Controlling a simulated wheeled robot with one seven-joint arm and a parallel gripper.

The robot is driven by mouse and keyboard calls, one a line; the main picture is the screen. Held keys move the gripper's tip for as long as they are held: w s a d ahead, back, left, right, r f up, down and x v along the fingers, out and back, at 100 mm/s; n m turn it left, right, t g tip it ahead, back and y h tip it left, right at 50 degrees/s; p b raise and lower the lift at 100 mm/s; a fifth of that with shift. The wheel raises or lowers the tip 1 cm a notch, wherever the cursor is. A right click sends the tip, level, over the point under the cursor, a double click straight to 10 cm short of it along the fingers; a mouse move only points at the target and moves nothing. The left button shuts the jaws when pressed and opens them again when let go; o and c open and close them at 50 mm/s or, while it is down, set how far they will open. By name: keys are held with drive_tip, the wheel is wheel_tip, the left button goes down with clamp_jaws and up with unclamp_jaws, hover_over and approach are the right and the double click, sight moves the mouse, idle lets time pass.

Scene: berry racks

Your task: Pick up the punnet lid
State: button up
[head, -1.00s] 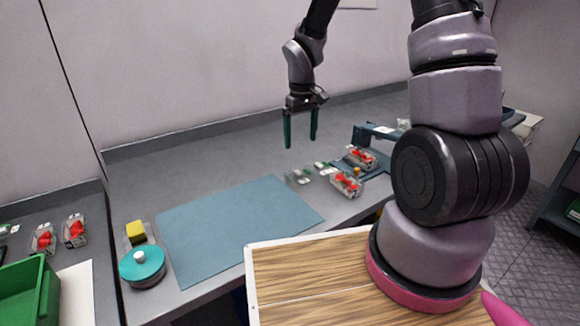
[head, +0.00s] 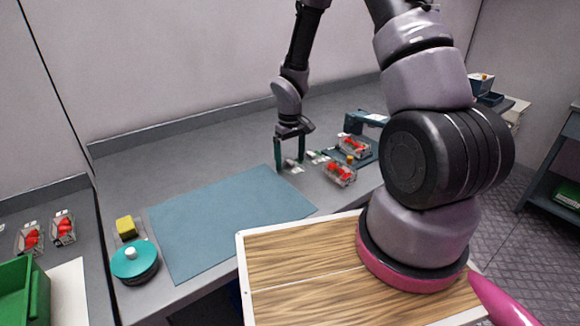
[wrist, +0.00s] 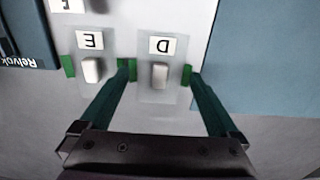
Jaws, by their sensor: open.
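Clear punnet lids lie on the counter. In the wrist view one lid (wrist: 160,98), beside a "D" label, has a pale raised knob and green bits at its sides. A second lid (wrist: 92,92), beside an "E" label, is just left of it. My gripper (wrist: 159,72) is open, its teal fingers reaching down on either side of the D lid with its knob between them. I cannot tell whether the fingertips touch the lid. In the head view my gripper (head: 290,170) is low over the lids at the mat's back right corner.
A blue mat (head: 215,220) lies left of my gripper. Punnets of red berries (head: 341,174) stand to the right, near a dark blue device (head: 365,122). A teal round-topped container (head: 134,262) and a yellow block (head: 126,227) are at the front left. The counter behind is clear.

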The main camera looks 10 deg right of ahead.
drive_tip(key=shift+f, duration=0.2)
drive_tip(key=c, duration=1.2)
